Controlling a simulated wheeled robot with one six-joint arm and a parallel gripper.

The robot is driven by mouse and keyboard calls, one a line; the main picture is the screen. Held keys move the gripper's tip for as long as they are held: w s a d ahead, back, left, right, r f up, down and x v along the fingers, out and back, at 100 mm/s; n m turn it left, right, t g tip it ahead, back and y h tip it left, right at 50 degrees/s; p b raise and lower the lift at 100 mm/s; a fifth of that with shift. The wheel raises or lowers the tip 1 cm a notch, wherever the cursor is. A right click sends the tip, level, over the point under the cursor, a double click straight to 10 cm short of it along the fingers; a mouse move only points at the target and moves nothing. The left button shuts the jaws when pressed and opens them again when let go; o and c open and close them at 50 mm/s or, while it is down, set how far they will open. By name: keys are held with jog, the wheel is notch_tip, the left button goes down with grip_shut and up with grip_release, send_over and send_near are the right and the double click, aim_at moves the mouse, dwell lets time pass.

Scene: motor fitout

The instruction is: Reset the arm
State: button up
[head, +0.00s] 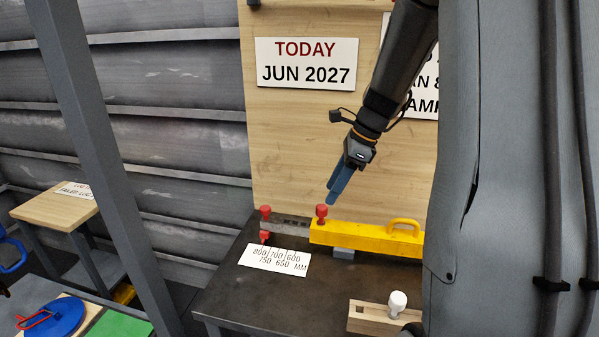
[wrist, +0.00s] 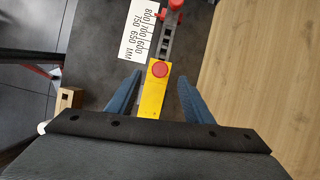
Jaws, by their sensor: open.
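My gripper (head: 338,186) has blue fingers and hangs from my dark arm above the dark workbench (head: 225,290). In the wrist view my gripper (wrist: 152,95) is open, its two fingers apart on either side of a yellow bar (wrist: 152,98) with a red knob (wrist: 160,69). In the head view the fingertips are just above and right of the red knob (head: 321,212) on the yellow bar (head: 350,236). Nothing shows held between the fingers. The bar has a yellow handle (head: 404,224) at its right end.
A white scale label (head: 275,259) lies on the bench beside a slotted metal rail (wrist: 167,43) with red knobs. A wooden block (head: 372,316) with a white knob stands at the front. A wooden board (head: 300,150) with signs rises behind. A grey post (head: 105,150) stands left.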

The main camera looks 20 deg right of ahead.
jog(key=s+a+f+n+h, duration=0.2)
jog(key=s+a+n, duration=0.5)
jog(key=n, duration=0.4)
jog(key=s+a+f+n+h+b, duration=0.1)
jog(key=s+a+f+n+h, duration=0.1)
jog(key=s+a+f+n, duration=0.2)
jog(key=s+a+n, duration=0.3)
jog(key=s+n, duration=0.2)
jog(key=n, duration=0.3)
jog(key=shift+s+f+n+g, duration=0.25)
jog(key=shift+s+n+g, duration=0.05)
jog(key=shift+g, duration=0.1)
